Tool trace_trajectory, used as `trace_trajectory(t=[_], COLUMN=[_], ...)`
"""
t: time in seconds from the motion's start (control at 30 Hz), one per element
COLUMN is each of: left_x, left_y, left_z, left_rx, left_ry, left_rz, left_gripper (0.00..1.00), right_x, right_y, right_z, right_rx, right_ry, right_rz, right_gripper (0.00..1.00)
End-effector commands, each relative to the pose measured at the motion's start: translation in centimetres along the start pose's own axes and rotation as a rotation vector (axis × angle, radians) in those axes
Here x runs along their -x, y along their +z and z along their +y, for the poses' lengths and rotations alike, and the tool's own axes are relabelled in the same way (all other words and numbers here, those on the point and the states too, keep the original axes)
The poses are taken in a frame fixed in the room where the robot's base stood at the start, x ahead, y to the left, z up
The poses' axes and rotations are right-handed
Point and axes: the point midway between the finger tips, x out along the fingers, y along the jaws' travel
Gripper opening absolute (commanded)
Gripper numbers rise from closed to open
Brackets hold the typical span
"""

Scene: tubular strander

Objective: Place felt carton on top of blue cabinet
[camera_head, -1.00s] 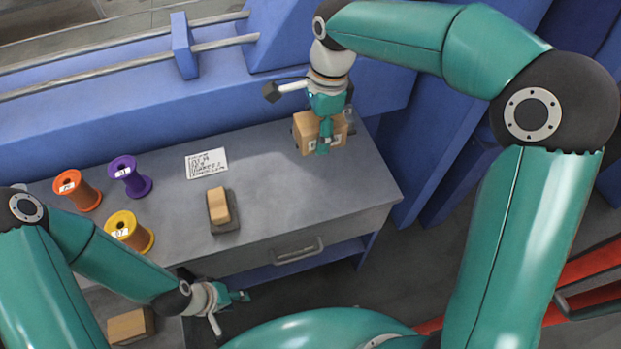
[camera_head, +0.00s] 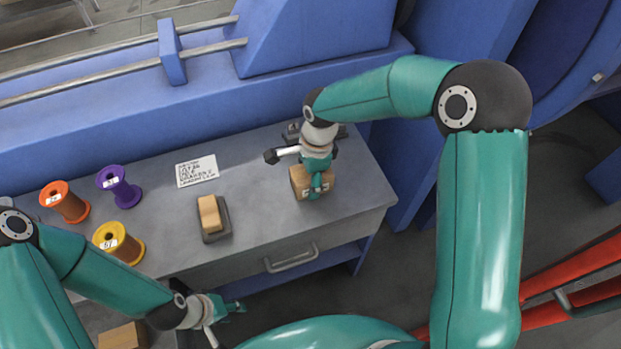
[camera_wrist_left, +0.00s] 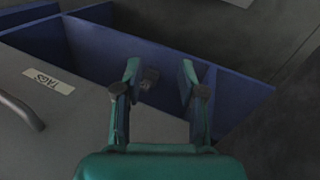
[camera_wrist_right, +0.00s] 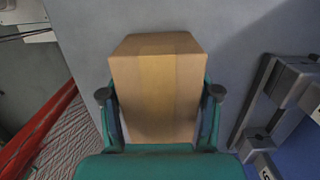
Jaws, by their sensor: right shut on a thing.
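A tan carton (camera_head: 313,181) with a paler tape band is in my right gripper (camera_head: 314,190), over the right front part of the grey bench top. The right wrist view shows the carton (camera_wrist_right: 157,88) between the two fingers; I cannot tell whether it touches the bench. No lettering shows that marks it as the felt carton. My left gripper (camera_head: 236,307) is open and empty in front of the bench; its spread fingers also show in the left wrist view (camera_wrist_left: 160,85). Blue housing (camera_head: 310,40) stands behind the bench; I cannot tell which blue part is the cabinet.
The grey bench (camera_head: 262,215) holds orange (camera_head: 66,203), purple (camera_head: 119,187) and yellow (camera_head: 118,243) spools, a written card (camera_head: 197,171) and a tan block (camera_head: 209,213) on a dark base. Another tan box (camera_head: 122,336) is lower left. A drawer handle (camera_head: 292,258) juts from the front.

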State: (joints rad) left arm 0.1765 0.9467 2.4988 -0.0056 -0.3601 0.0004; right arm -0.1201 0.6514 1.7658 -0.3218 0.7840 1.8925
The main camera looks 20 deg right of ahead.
Motion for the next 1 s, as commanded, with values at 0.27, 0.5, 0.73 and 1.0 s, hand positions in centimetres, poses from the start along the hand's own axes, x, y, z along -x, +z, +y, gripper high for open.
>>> trace_trajectory(t=[0.27,0.5,0.73,1.0], left_x=[-0.2,-0.1,-0.1,0.2], left_y=[0.0,0.0,0.0,0.0], left_z=[-0.1,-0.1,-0.1,0.1], left_rx=[0.0,0.0,0.0,0.0], left_ry=[0.0,0.0,0.0,0.0], left_rz=[0.0,0.0,0.0,0.0], left_gripper=[0.4,0.4,0.4,0.4], right_x=[-0.1,-0.1,-0.1,1.7], right_y=[0.0,-0.1,-0.1,0.0], right_z=[0.0,0.0,0.0,-0.1], right_rx=[0.0,0.0,0.0,0.0], right_ry=[-0.001,0.0,0.0,-0.004], right_rz=[0.0,0.0,0.0,0.0], right_gripper=[0.24,0.87,0.87,0.87])
